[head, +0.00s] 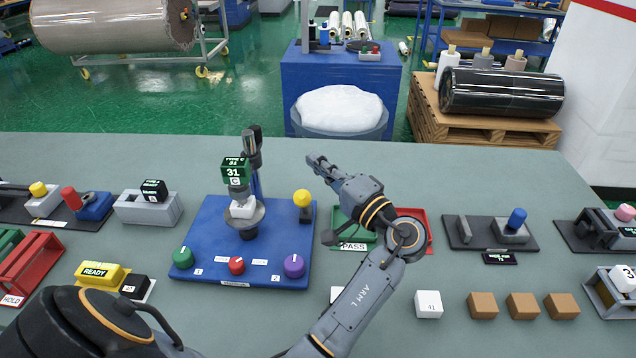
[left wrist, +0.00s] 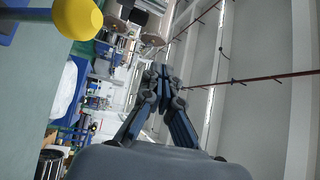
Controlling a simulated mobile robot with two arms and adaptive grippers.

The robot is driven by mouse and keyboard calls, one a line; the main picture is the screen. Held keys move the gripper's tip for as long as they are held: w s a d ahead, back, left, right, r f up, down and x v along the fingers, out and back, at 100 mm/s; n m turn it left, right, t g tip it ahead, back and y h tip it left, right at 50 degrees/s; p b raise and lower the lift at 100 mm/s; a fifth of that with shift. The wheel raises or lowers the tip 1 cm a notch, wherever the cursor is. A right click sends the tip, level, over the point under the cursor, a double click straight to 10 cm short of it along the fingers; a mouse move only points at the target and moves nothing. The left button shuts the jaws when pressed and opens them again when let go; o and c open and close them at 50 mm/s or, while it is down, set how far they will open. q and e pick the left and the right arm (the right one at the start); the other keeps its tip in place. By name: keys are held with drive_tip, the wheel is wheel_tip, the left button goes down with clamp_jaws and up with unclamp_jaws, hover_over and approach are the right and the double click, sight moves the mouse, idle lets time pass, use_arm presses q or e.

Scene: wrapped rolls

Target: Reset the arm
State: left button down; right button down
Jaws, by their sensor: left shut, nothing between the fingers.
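My left gripper (head: 318,163) is shut and empty. It is raised above the table, to the right of the blue test station (head: 210,220) and close above its yellow ball knob (head: 302,198). In the left wrist view the closed fingers (left wrist: 163,75) point to the far side of the room, and the yellow knob (left wrist: 78,18) shows at the top left. My left arm, marked ARM L, reaches up from the bottom of the head view and partly hides the green PASS tray (head: 352,236) and the red tray (head: 428,222). My right gripper is not in view.
The station carries a white block (head: 243,208) under a TYPE C 31 display (head: 236,171). A white block marked 41 (head: 428,304) and several brown blocks (head: 482,305) lie at the front right. A fixture with a blue knob (head: 516,220) stands farther right. The table's far strip is clear.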

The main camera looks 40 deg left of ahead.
use_arm(q)
drive_tip(key=shift+r, duration=0.85)
drive_tip(key=shift+w, duration=0.1)
